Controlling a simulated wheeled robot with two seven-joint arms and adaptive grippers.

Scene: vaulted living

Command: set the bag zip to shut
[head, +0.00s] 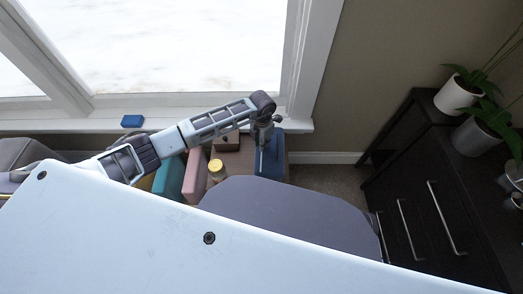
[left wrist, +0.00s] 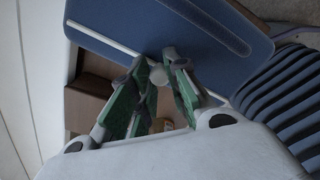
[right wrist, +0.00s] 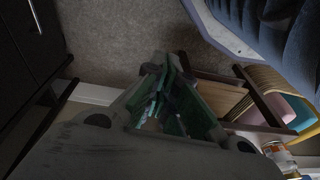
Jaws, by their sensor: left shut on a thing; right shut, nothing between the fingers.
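The blue bag (head: 270,160) stands upright by the window wall in the head view. In the left wrist view the bag (left wrist: 190,30) fills the top, with a pale straight zip line (left wrist: 100,40) along its face. My left gripper (head: 266,122) is at the bag's top end. Its green-padded fingers (left wrist: 160,78) are shut on a small grey piece that looks like the zip pull (left wrist: 158,76), partly hidden by the fingertips. How far the zip is closed cannot be told. My right gripper (right wrist: 165,75) is shut and empty, away from the bag, and out of the head view.
Teal (head: 170,178) and pink (head: 195,177) upright items, a yellow-topped jar (head: 216,169) and a brown box (head: 227,142) stand left of the bag. A small blue block (head: 132,121) lies on the sill. A dark drawer unit (head: 425,205) with potted plants stands right. Carpet (head: 330,176) between is clear.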

